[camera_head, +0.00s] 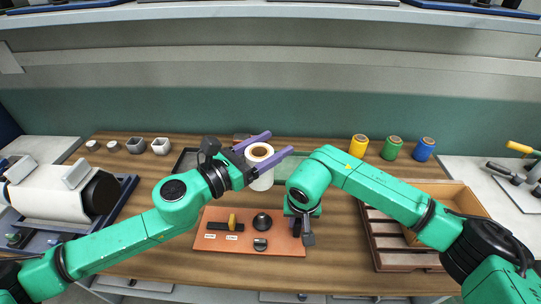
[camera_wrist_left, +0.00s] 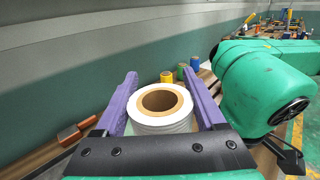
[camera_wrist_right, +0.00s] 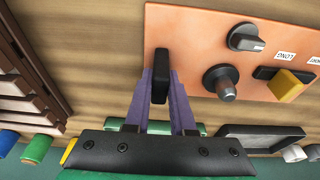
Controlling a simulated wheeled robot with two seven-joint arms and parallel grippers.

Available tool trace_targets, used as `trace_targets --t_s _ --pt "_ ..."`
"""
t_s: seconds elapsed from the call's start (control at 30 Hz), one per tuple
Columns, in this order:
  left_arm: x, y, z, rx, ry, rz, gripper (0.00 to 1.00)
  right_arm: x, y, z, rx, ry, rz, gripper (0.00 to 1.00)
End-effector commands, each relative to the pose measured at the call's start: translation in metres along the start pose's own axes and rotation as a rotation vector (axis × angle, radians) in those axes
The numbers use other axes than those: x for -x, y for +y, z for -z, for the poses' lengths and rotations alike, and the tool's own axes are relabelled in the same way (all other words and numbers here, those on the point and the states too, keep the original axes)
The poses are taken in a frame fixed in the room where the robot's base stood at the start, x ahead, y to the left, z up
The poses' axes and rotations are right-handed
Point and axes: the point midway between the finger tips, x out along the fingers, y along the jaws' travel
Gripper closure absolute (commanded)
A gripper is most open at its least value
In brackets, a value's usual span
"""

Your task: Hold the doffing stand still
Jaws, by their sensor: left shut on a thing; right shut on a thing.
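A white tape roll (camera_head: 260,180) with a brown core stands at the back middle of the table. My left gripper (camera_head: 268,146) is shut on it, with a purple finger on either side; the left wrist view shows the same roll (camera_wrist_left: 163,122) between the fingers. An orange panel (camera_head: 213,216) with knobs lies in front. My right gripper (camera_wrist_right: 161,82) is shut on a black upright piece (camera_wrist_right: 160,68) at the panel's edge. My right arm mostly hides this piece in the head view. I cannot tell which part is the doffing stand.
Yellow (camera_head: 358,146), green (camera_head: 391,148) and blue (camera_head: 423,149) spools stand at the back right. A wooden tray (camera_head: 455,193) and brown rack (camera_head: 398,261) are at the right. A machine with a white roll (camera_head: 50,191) is at the left. Several small cups stand back left.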

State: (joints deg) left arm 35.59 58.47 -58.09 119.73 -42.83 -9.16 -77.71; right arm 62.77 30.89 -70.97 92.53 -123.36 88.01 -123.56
Motion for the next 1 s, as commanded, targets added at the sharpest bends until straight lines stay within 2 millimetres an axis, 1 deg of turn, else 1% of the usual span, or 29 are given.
trace_targets --t_s 0.03,0.1,0.3,0.33,0.37,0.4,0.43,0.7,0.77,0.87,0.97,1.0 --pt "0.0 0.0 -0.006 -0.003 -0.002 0.0 0.92 0.0 0.0 0.0 0.0 0.0 0.0 1.0" --pt "0.001 0.0 -0.009 -0.001 0.0 -0.001 0.92 0.0 0.0 0.0 0.0 0.0 0.0 1.0" --pt "0.001 0.001 -0.01 0.002 0.001 -0.002 0.92 0.0 0.0 0.0 0.0 0.0 0.0 1.0" --pt "0.001 0.001 -0.01 0.002 0.001 -0.002 0.92 0.0 0.0 0.0 0.0 0.0 0.0 0.74" --pt "0.001 0.001 -0.01 0.002 0.0 -0.002 0.92 0.0 0.0 0.0 0.0 0.0 0.0 0.62" --pt "0.001 0.001 -0.01 0.002 0.001 -0.002 0.92 0.0 0.0 0.0 0.0 0.0 0.0 0.47" --pt "0.001 0.001 -0.01 0.002 0.001 -0.002 0.92 0.0 0.0 0.0 0.0 0.0 0.0 0.43" --pt "0.0 0.001 -0.01 0.001 0.001 -0.002 0.92 0.001 0.0 0.0 0.0 0.0 0.0 0.43" --pt "0.0 0.001 -0.01 0.001 0.001 -0.002 0.92 0.003 0.0 0.001 0.0 0.001 0.001 0.43" --pt "0.0 0.001 -0.01 0.001 0.001 -0.002 0.92 0.017 0.0 0.002 0.001 0.004 0.001 0.43" --pt "0.0 0.0 -0.01 0.001 0.001 -0.002 0.92 0.042 0.0 0.002 0.001 0.006 0.001 0.43" --pt "0.0 0.0 -0.01 0.001 0.001 -0.002 0.92 0.053 0.0 0.002 0.001 0.006 0.001 0.43"
